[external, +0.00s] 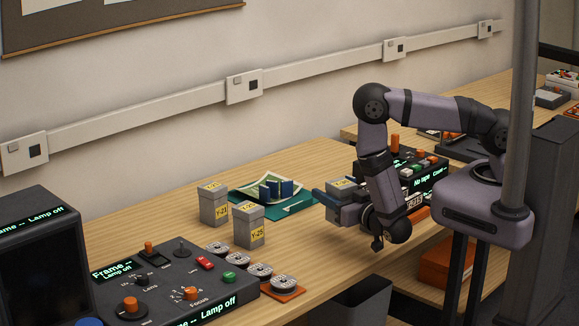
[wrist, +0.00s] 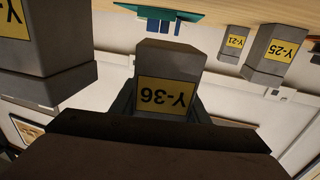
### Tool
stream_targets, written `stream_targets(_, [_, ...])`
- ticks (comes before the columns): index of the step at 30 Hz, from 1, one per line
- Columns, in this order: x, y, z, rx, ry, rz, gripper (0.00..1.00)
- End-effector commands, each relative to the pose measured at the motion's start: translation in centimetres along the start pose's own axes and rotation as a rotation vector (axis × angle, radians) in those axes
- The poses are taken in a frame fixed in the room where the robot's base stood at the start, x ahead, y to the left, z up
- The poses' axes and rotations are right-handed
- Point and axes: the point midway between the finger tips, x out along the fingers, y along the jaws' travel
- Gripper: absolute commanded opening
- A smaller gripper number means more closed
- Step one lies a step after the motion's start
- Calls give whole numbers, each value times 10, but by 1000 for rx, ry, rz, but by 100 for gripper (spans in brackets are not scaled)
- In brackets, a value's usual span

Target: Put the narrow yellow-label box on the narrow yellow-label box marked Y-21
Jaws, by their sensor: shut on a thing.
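A grey box marked Y-25 (external: 249,227) stands close beside Y-21, nearer the camera. Another yellow-label box (wrist: 48,65) is close at the wrist view's left. A green mat with papers (external: 270,192) lies behind. A control panel (external: 165,280) and several reels (external: 260,270) are in front.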

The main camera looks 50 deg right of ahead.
Motion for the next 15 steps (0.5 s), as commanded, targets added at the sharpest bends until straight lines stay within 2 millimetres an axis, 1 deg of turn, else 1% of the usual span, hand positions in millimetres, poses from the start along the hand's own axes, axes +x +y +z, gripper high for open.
stream_targets(1, [11, 2, 9, 9, 7, 23, 12])
stream_targets(6, [44, 5, 2, 10, 8, 82, 12])
stream_targets(11, [77, 2, -14, 11, 10, 103, 12])
stream_targets(15, [108, -3, -33, 9, 12, 98, 12])
